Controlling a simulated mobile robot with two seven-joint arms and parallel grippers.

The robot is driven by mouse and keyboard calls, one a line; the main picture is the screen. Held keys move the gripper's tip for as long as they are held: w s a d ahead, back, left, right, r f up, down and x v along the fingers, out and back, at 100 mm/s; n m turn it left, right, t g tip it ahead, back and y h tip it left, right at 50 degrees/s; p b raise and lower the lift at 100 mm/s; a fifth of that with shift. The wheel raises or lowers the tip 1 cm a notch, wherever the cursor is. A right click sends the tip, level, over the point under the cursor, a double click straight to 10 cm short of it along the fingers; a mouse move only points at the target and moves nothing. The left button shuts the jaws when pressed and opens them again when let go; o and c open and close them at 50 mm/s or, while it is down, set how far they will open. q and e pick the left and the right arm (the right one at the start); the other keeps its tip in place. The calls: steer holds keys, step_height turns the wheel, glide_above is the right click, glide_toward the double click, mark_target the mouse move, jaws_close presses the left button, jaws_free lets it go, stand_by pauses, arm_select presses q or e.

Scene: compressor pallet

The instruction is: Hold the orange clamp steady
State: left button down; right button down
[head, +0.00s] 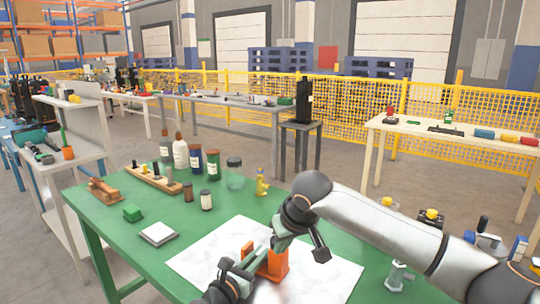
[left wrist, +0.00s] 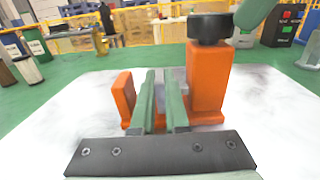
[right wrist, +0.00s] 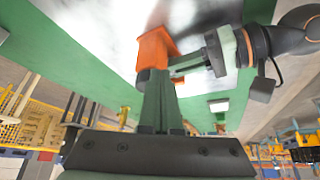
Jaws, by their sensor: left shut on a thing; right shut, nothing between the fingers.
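The orange clamp (head: 278,264) stands upright on a white sheet (head: 205,252) on the green table. In the left wrist view, the clamp (left wrist: 206,85) shows a low orange jaw at left and a taller orange post topped by a black knob (left wrist: 210,28). My left gripper (head: 254,260) is shut on the clamp between these parts; its fingers (left wrist: 163,92) hide the exact contact. My right gripper (head: 280,240) is shut and empty above the clamp. In the right wrist view its closed fingers (right wrist: 160,100) point at the clamp (right wrist: 154,48); whether they touch cannot be told.
Bottles (head: 180,153), a glass jar (head: 234,172), a yellow figure-like item (head: 262,182) and a wooden block rack (head: 152,180) stand behind the sheet. The sheet's left part is clear.

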steer(key=shift+w+d, duration=0.1)
steer(key=shift+d, duration=0.1)
steer(key=shift+w+d, duration=0.2)
steer(key=shift+d, duration=0.25)
steer(key=shift+w+d, duration=0.2)
steer(key=shift+d, duration=0.25)
steer(key=shift+w+d, duration=0.1)
stand_by(0.5)
steer(key=shift+d, duration=0.1)
step_height(320, 180, up, 6)
steer(key=shift+s, duration=0.35)
stand_by(0.3)
steer(key=shift+d, duration=0.1)
